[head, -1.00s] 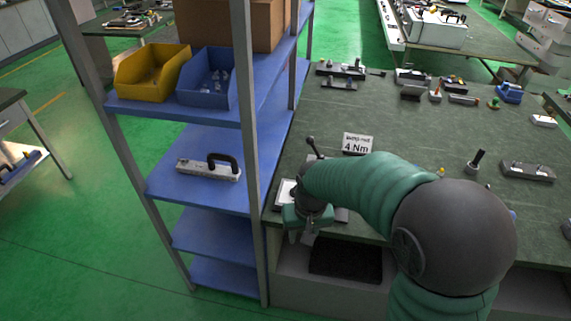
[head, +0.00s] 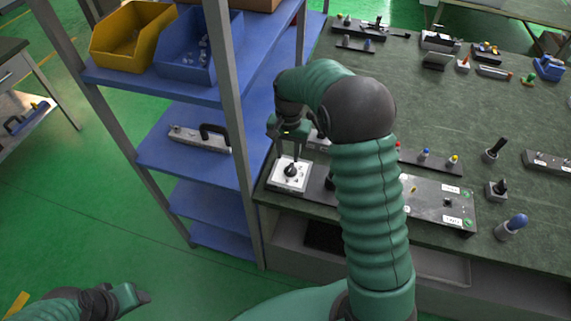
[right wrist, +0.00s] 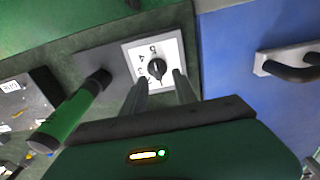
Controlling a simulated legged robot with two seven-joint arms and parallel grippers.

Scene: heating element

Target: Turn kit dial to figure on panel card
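The kit dial is a black knob (head: 291,170) on a white square plate (head: 281,185) with figures around it, at the bench's left front corner. In the right wrist view the knob (right wrist: 157,68) shows with figures such as 5 and 4 at its left; where it points is unclear. My right gripper (head: 290,154) is open above the plate; in the right wrist view its fingers (right wrist: 160,80) are apart, with the knob between their tips. Contact cannot be told. The panel card is not visible now. My left gripper (head: 132,296) is low at the left, apart from the bench.
A blue shelf rack (head: 185,150) stands just left of the dial, with a handled bar (head: 200,139) on it. A green-handled lever (right wrist: 68,115) is close beside the dial plate. Several tools and a grey panel (head: 430,200) lie on the bench right of my arm.

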